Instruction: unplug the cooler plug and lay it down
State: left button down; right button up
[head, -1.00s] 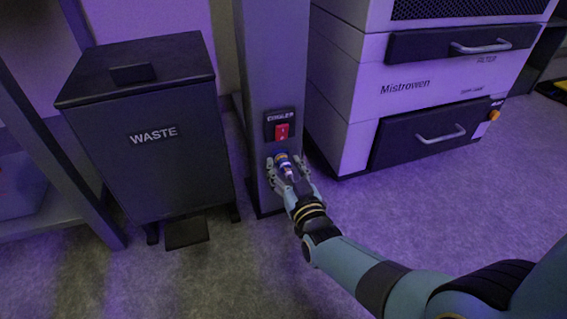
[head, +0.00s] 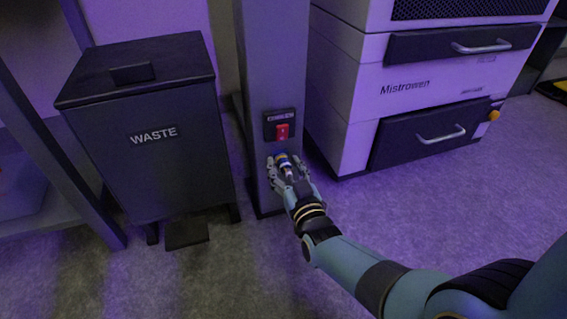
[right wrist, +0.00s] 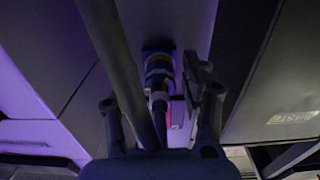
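The cooler plug (head: 283,160), blue and yellow with a pale body, sits low on the front of the grey post (head: 274,60), just under the red switch (head: 282,131). It looks seated against the post. My right gripper (head: 286,168) is at the plug with its fingers spread on both sides. In the right wrist view the plug (right wrist: 159,78) shows between the fingers (right wrist: 158,105), with a visible gap on the left; contact on the right side is unclear. A dark bar crosses part of that view and hides some of the plug. My left gripper is not in view.
A dark waste bin (head: 145,135) stands left of the post. A white and dark Mistrowen cabinet (head: 410,85) with drawer handles stands to the right. The carpet floor (head: 400,210) in front is clear apart from my right arm. A shelf frame stands at far left.

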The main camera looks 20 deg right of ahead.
grip_shut()
jog(key=shift+n, duration=1.4)
jog(key=n, duration=0.2)
jog(key=shift+n, duration=0.4)
jog(key=shift+w+r+n, duration=0.1)
jog(key=shift+n, duration=1.3)
jog(key=shift+n, duration=1.4)
